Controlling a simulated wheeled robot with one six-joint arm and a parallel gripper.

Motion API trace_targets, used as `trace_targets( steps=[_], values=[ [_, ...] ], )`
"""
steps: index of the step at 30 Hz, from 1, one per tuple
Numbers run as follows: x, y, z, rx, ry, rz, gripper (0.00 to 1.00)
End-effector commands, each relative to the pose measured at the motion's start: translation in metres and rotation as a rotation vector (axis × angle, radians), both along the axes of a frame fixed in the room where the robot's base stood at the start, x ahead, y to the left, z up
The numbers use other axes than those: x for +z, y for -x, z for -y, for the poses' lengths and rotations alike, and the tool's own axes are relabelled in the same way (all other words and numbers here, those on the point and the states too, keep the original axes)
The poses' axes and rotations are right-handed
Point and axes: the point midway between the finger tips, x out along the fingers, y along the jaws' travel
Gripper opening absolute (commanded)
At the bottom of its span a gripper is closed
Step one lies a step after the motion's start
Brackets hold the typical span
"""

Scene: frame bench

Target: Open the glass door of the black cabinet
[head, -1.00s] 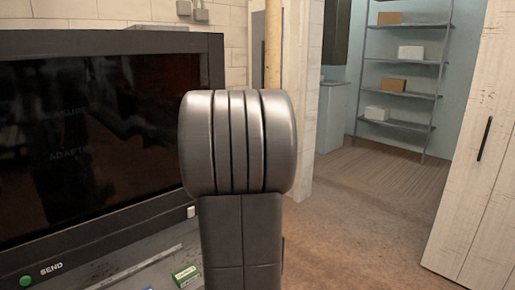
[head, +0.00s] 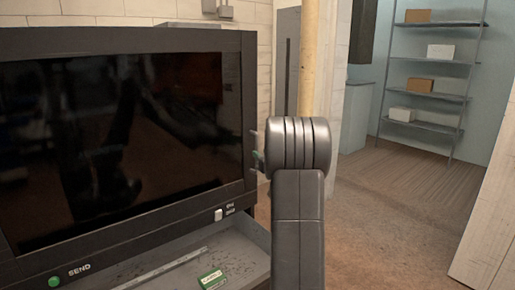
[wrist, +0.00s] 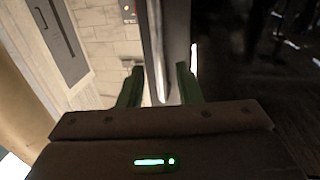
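The black cabinet (head: 130,40) fills the left of the head view. Its dark, reflective glass door (head: 120,140) looks closed. My gripper (head: 256,160) is beside the cabinet's right edge, mostly hidden behind my own arm. In the wrist view my gripper's two green fingers (wrist: 160,78) are apart. A grey upright edge (wrist: 156,45) of the cabinet lies ahead of the gap between them, with dark glass to its right. I cannot tell whether a finger touches it.
A grey tray or ledge (head: 225,252) below the cabinet holds a small green-and-white box (head: 211,279). A green button (head: 54,282) is on the lower frame. A tan post (head: 310,60) stands behind my arm. Brown floor (head: 390,230) is clear to the right.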

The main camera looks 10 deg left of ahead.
Motion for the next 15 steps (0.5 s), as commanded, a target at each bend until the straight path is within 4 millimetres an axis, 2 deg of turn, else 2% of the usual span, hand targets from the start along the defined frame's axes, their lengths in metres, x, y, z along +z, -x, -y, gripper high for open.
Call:
trace_targets(
  steps=[6,15],
  values=[
    [0.001,-0.027,-0.023,0.0,-0.001,0.0,0.31],
    [0.0,-0.037,-0.031,-0.002,-0.001,-0.001,0.31]
  ],
)
